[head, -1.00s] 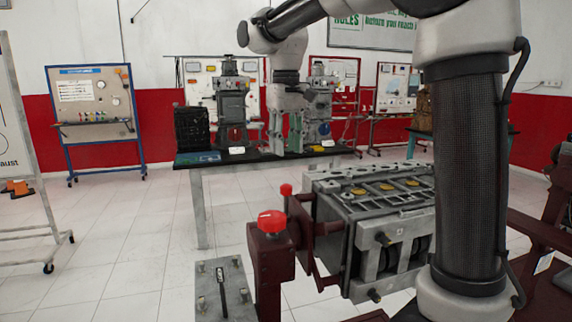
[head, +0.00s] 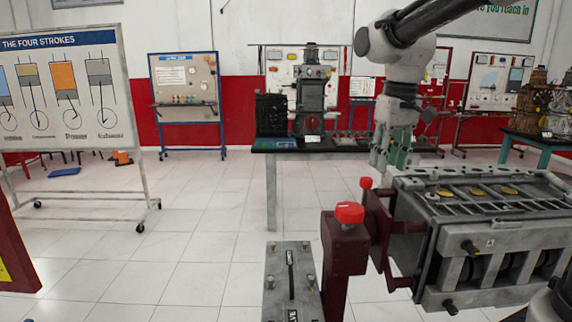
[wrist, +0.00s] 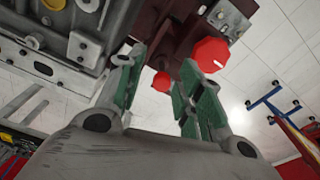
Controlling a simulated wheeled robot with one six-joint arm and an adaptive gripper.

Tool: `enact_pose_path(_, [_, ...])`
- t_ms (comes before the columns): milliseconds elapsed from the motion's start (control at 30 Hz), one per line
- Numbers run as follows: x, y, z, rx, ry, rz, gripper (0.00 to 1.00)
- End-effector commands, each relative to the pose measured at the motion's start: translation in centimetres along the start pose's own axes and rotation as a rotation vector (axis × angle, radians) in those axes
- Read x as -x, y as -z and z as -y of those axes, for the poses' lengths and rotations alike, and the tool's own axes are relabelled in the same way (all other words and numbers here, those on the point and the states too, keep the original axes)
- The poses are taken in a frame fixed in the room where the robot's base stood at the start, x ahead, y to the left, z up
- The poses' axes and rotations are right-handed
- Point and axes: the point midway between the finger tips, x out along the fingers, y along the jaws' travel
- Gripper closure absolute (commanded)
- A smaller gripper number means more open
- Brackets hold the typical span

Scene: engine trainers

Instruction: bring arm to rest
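My gripper (head: 388,160) hangs from my arm at the right of centre in the head view, in front of the far dark-topped table and near the engine block's back left corner. In the wrist view my gripper (wrist: 160,80) shows two green-padded fingers spread apart. Nothing is held between them; a red knob (wrist: 162,82) shows beyond the gap. In the head view the fingertips are partly hidden by or blend with the engine stand area, so their clearance from the engine block (head: 490,235) cannot be told.
The engine block sits on a dark red stand with red knobs (head: 349,212) and a grey plate (head: 290,280). A dark-topped table (head: 345,147) carries an engine model (head: 312,95). A wheeled four-strokes board (head: 60,85) stands left. Tiled floor between is clear.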

Motion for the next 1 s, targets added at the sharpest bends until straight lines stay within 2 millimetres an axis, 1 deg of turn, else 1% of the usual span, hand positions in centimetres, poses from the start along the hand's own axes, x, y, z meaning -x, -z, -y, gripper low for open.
enact_pose_path(33, [-0.3, -2.6, -0.9, -0.018, -0.001, -0.023, 0.63])
enact_pose_path(167, [-1.6, -9.0, -2.8, -0.070, -0.009, -0.086, 0.63])
enact_pose_path(200, [-2.1, -11.1, -3.2, -0.088, -0.012, -0.106, 0.63])
enact_pose_path(267, [-2.8, -14.0, -3.9, -0.117, -0.018, -0.136, 0.63])
enact_pose_path(300, [-3.2, -15.8, -4.2, -0.136, -0.022, -0.155, 0.63])
enact_pose_path(400, [-4.0, -19.5, -4.8, -0.183, -0.034, -0.196, 0.63])
enact_pose_path(433, [-4.1, -20.4, -4.9, -0.195, -0.037, -0.205, 0.63])
enact_pose_path(500, [-4.1, -21.8, -5.2, -0.220, -0.044, -0.230, 0.63])
enact_pose_path(600, [-3.2, -22.5, -5.5, -0.245, -0.055, -0.274, 0.63])
enact_pose_path(700, [-2.7, -22.8, -5.8, -0.261, -0.061, -0.293, 0.63])
enact_pose_path(1000, [-2.8, -22.8, -5.9, -0.264, -0.061, -0.290, 0.63])
